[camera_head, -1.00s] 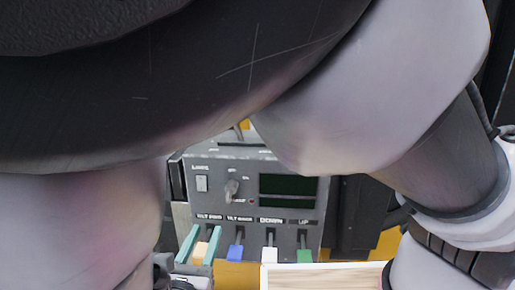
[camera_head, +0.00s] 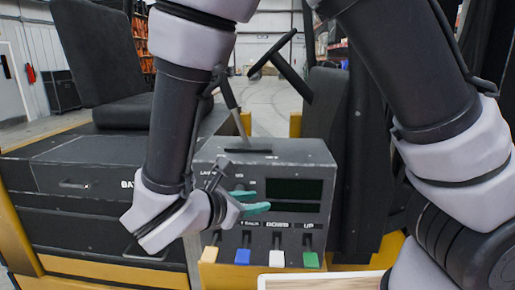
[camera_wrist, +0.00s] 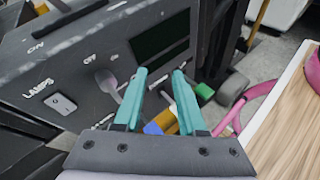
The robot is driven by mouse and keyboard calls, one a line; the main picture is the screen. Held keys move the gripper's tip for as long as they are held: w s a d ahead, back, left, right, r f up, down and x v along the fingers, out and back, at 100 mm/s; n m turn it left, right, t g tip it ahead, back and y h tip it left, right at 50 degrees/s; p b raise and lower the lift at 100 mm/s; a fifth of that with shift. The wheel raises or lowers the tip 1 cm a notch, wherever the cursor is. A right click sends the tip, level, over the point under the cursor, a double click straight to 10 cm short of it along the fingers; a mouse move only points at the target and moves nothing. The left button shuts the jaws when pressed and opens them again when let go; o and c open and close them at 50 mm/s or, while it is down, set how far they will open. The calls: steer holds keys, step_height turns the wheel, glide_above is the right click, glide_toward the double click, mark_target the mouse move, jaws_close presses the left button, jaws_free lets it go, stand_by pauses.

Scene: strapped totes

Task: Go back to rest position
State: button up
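My gripper (camera_head: 253,201) has teal fingers and hovers in front of the upper middle of a grey control panel (camera_head: 318,158), above its levers. In the wrist view the fingertips (camera_wrist: 160,75) stand apart with nothing held between them. In the wrist view a lamps switch (camera_wrist: 60,104) and a grey knob (camera_wrist: 108,82) show. My arm and gripper hide the panel's left part in the head view.
A black seat (camera_head: 100,60) is at the left above a dark battery cover (camera_head: 75,165). A steering column and black levers (camera_head: 285,65) rise behind the panel. A wooden board (camera_head: 320,282) lies at the lower right. Open warehouse floor (camera_head: 270,95) shows behind.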

steer(key=w+d+r+m+g+y, duration=0.2)
steer(key=d+r+m+g, duration=0.25)
steer(key=d+m, duration=0.25)
steer(key=w+d+r+m+g+y, duration=0.25)
steer(key=d+m+g, duration=0.25)
steer(key=d+m, duration=0.25)
steer(key=d+r+m+t+y, duration=0.6)
steer(key=d+r+m, duration=0.5)
steer(key=r+m, duration=0.4)
steer(key=shift+s+r, duration=0.2)
steer(key=shift+s, duration=0.05)
